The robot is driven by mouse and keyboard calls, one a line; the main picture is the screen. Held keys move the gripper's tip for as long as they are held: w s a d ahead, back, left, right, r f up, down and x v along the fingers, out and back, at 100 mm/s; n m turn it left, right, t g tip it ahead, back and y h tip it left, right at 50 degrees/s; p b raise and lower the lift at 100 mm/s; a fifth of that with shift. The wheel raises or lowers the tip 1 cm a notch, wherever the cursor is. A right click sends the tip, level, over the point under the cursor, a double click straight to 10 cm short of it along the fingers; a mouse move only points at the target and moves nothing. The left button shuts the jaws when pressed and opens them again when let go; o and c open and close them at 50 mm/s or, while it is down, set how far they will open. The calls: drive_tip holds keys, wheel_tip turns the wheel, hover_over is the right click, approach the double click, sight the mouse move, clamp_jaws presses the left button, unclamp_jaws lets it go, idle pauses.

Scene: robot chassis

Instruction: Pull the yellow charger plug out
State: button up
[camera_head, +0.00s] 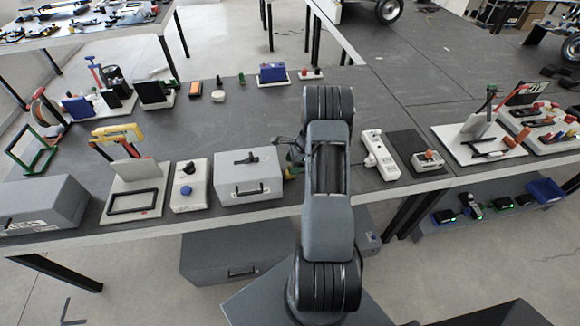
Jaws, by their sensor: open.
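My arm rises in the middle of the camera_head view and hides part of the table. My gripper (288,148) shows only in part, as a dark shape left of the arm, above the table by the right end of a grey box. Its jaws are open. A small yellow and green thing (291,172) shows just below it, partly hidden by the arm; I cannot tell whether it is the yellow charger plug. A white power strip (392,169) lies right of the arm, with a white plug-like piece (370,160) at its left side.
The grey box (246,177) with a handle stands left of my gripper. A white switch box (190,187) stands further left. A dark plate with a small device (429,158) lies right of the strip. The table's middle (215,125) is clear.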

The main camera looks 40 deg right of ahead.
drive_tip(key=shift+x, duration=1.15)
clamp_jaws()
